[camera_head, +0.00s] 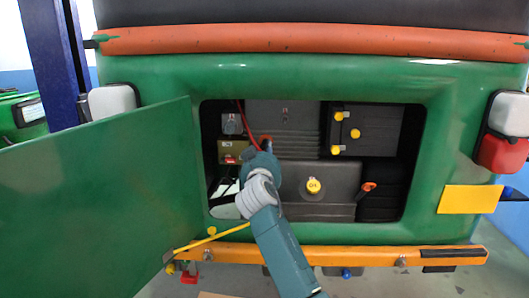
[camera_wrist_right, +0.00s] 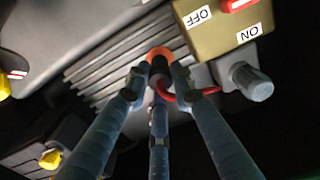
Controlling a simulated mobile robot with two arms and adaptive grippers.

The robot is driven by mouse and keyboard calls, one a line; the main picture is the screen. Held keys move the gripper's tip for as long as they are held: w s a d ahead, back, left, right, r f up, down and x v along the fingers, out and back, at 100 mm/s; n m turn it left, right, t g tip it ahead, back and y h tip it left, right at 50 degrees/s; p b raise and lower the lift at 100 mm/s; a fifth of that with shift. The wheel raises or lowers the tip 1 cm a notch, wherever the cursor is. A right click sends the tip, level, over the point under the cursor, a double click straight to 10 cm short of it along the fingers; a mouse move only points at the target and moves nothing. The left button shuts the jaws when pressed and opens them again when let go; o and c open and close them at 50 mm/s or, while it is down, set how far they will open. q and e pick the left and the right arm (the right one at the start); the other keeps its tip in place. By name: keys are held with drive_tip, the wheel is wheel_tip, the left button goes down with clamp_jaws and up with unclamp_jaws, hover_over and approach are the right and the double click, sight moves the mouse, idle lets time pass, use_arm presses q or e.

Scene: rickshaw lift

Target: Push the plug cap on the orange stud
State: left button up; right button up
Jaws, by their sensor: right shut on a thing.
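My right gripper (camera_head: 262,152) reaches into the open rear compartment of the green rickshaw. In the right wrist view its three fingers (camera_wrist_right: 158,82) are closed around a small dark plug cap (camera_wrist_right: 158,66) with a red cable. The orange stud (camera_wrist_right: 159,51) shows as an orange ring just beyond the cap, on the grey ribbed block. The cap is lined up close to the ring; I cannot tell whether it touches or sits on it. In the head view the gripper hides the cap. My left gripper is not in view.
A brass-coloured ON/OFF switch box (camera_wrist_right: 222,25) and a grey knob (camera_wrist_right: 247,82) are close beside the fingers. The opened green door (camera_head: 90,200) stands at the left. An orange bumper bar (camera_head: 370,256) runs below the opening. A yellow-capped dark tank (camera_head: 320,205) is right of my gripper.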

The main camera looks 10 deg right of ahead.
sight(264, 149)
drive_tip(key=shift+w, duration=0.25)
idle(0.6)
drive_tip(key=o, duration=1.1)
drive_tip(key=shift+o, duration=0.2)
drive_tip(key=shift+d, duration=0.1)
drive_tip(key=shift+c, duration=0.6)
drive_tip(key=shift+s, duration=0.1)
drive_tip(key=p+v, duration=0.1)
drive_tip(key=v, duration=0.3)
drive_tip(key=shift+p+v, duration=0.3)
drive_tip(key=shift+v, duration=1.65)
